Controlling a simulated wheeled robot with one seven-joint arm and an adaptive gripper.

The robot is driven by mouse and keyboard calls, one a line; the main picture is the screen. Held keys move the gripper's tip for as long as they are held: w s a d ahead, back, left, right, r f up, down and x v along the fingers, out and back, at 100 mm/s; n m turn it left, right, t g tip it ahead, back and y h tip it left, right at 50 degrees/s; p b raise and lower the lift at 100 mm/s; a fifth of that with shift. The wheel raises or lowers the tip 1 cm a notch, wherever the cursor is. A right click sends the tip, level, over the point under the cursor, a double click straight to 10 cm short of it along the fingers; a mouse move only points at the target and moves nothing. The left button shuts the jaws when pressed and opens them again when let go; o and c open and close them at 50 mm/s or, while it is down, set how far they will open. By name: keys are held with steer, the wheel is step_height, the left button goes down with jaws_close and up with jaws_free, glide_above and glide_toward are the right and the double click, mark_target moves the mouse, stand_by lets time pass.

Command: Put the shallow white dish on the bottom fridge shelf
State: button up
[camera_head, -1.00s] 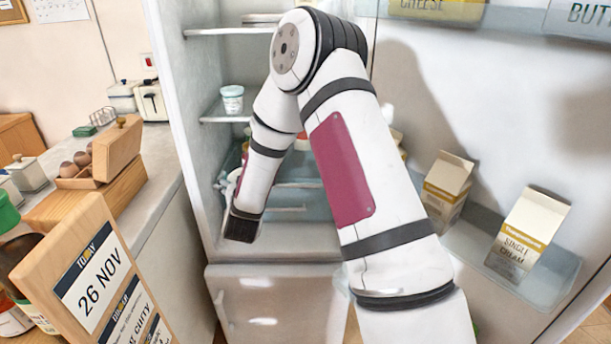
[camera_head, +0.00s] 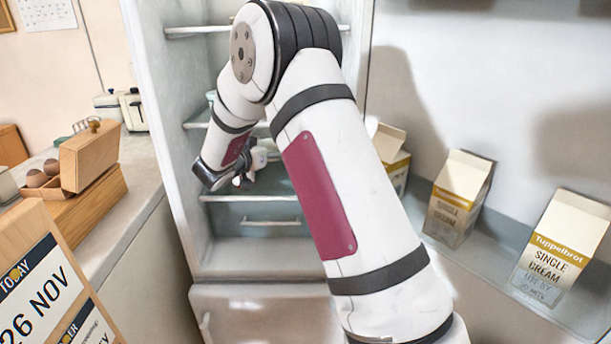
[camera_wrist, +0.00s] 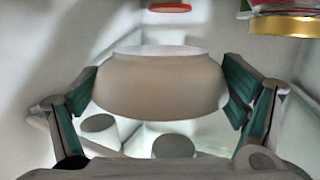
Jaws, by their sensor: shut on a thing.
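The shallow white dish (camera_wrist: 160,88) is large in the wrist view, between the teal pads of my gripper (camera_wrist: 162,84). The pads press on its left and right sides. In the head view my gripper (camera_head: 243,176) is inside the open fridge (camera_head: 160,150), in front of the lower shelves; my arm hides much of it and the dish cannot be made out there. The lower fridge shelf (camera_head: 225,198) shows behind and below my gripper, with the fridge floor (camera_head: 250,255) beneath.
Cream cartons (camera_head: 458,197) stand in the open door's rack at right. The wrist view shows two grey round things (camera_wrist: 98,123) below the dish, a red disc (camera_wrist: 170,7) above, and a gold-rimmed thing (camera_wrist: 283,25) at upper right. A counter (camera_head: 135,190) lies left.

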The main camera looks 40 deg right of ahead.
steer(key=s+d, duration=0.1)
steer(key=d, duration=1.1)
step_height(320, 180, down, 6)
steer(key=shift+s+a+r+b, duration=0.1)
steer(key=shift+a+b, duration=0.05)
steer(key=shift+b, duration=0.15)
step_height(320, 180, down, 5)
steer(key=shift+f, duration=0.2)
steer(key=shift+d+f, duration=0.2)
steer(key=shift+f+b, duration=0.1)
steer(key=shift+b, duration=0.25)
steer(key=o, duration=1.2)
steer(key=shift+c, duration=0.2)
